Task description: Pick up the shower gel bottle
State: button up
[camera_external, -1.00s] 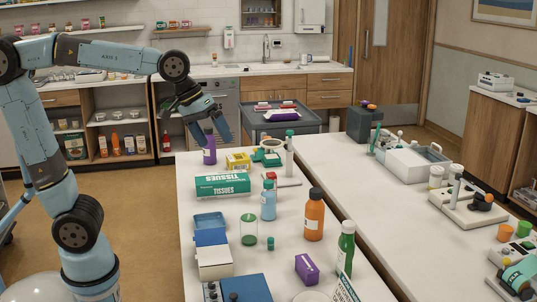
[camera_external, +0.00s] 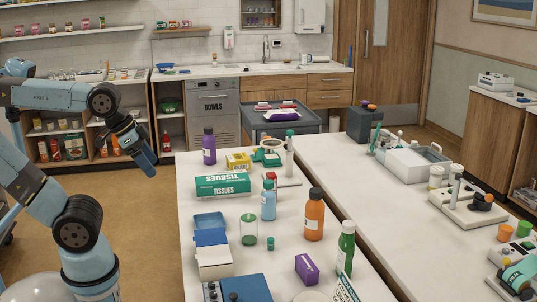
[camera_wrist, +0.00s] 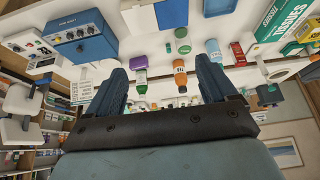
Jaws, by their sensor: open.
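Several bottles stand upright on the near white table: a purple one (camera_external: 209,146) at the far left, a light blue one (camera_external: 268,200), an orange one with a dark cap (camera_external: 314,217) and a green one with a white cap (camera_external: 346,250). I cannot read which is the shower gel. My gripper (camera_external: 149,165) hangs open and empty left of the table, apart from every bottle. In the wrist view my two fingers (camera_wrist: 158,85) are spread, and the green (camera_wrist: 141,84), orange (camera_wrist: 180,78) and light blue (camera_wrist: 214,52) bottles show beyond them.
Floor (camera_external: 130,215) is clear between my arm and the table.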

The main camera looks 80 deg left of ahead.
jog(key=shift+c, duration=1.2)
